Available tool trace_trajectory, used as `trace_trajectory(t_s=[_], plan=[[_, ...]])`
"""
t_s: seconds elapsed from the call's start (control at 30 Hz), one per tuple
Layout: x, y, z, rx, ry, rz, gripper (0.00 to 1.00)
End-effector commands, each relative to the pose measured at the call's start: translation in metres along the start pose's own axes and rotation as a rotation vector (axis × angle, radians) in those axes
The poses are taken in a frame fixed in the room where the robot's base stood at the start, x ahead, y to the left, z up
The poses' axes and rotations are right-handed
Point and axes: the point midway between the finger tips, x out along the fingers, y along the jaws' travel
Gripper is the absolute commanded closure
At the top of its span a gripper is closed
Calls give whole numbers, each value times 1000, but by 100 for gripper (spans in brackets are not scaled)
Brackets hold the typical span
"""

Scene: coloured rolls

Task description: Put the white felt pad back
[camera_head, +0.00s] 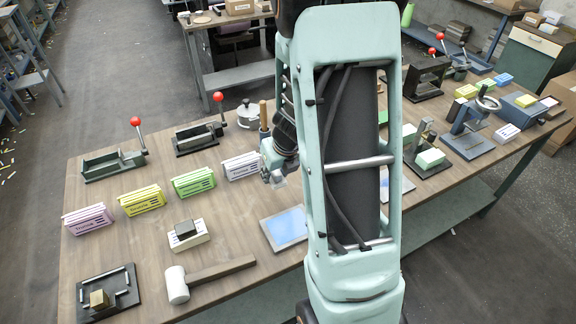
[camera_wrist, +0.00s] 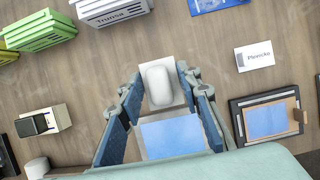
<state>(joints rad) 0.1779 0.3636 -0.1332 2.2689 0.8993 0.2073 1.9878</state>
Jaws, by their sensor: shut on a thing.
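The white felt pad (camera_wrist: 158,85) shows in the wrist view as a rounded pale block between my fingertips. My gripper (camera_wrist: 160,88) is shut on it, one blue-grey finger on each side. In the head view my gripper (camera_head: 277,180) hangs over the table behind a grey-framed panel with a light blue face (camera_head: 287,228). In the wrist view a blue area (camera_wrist: 172,138) lies below the pad, with a pale strip beyond it. I cannot tell whether the pad touches the surface beneath.
Pink (camera_head: 88,218), yellow (camera_head: 141,200), green (camera_head: 193,181) and white (camera_head: 242,166) slotted boxes stand left on the wooden table. A mallet (camera_head: 210,275) lies in front. A white card (camera_wrist: 254,56) and a dark-framed board (camera_wrist: 236,117) lie right in the wrist view.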

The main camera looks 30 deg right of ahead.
Motion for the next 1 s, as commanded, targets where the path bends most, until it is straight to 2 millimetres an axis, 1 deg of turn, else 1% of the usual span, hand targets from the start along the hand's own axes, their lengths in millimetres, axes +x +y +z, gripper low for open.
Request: trace_trajectory(t_s=[0.1, 0.37, 0.8, 1.0], plan=[[1, 6, 0, 4, 3, -3, 87], [13, 8, -5, 6, 3, -5, 87], [58, 8, -23, 5, 2, -4, 87], [68, 8, -27, 7, 1, -4, 87]])
